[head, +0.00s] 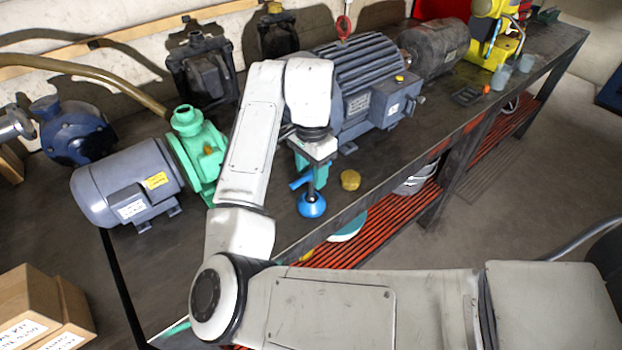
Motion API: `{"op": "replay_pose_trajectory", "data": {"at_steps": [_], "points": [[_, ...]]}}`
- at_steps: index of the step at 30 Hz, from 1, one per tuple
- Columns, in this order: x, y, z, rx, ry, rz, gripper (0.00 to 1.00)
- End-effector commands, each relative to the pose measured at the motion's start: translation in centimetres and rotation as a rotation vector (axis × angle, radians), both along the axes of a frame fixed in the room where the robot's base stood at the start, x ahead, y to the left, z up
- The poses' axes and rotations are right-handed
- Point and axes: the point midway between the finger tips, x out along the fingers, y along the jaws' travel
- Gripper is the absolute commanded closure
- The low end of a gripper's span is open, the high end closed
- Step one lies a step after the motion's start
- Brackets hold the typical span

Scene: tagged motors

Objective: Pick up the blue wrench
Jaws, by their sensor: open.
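My gripper (312,173) points down over the front edge of the workbench, in front of the large grey-blue motor. Teal parts show at its fingers, and it is open. Right at and below the fingers is a blue item with a short side bar (299,183), a dark upright shaft and a rounded blue lower end (312,206). It may be the blue wrench, but its shape is too small and partly hidden to be sure. I cannot tell whether the fingers touch it.
A green pump (196,150) with a grey motor (128,182) stands left. Cardboard boxes (38,308) are at lower left. The workbench's front edge is close.

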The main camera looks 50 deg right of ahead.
Motion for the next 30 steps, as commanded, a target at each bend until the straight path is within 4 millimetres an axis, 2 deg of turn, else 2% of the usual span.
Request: {"op": "replay_pose_trajectory", "data": {"at_steps": [6, 13, 27, 30], "points": [[0.0, 0.0, -1.9, 0.0, 0.0, 0.0, 0.53], [0.0, 0.0, -2.0, 0.001, -0.001, 0.0, 0.54], [0.1, 0.0, -1.9, 0.001, -0.001, 0.0, 0.99], [0.1, 0.0, -1.9, 0.0, -0.001, 0.0, 1.0]]}}
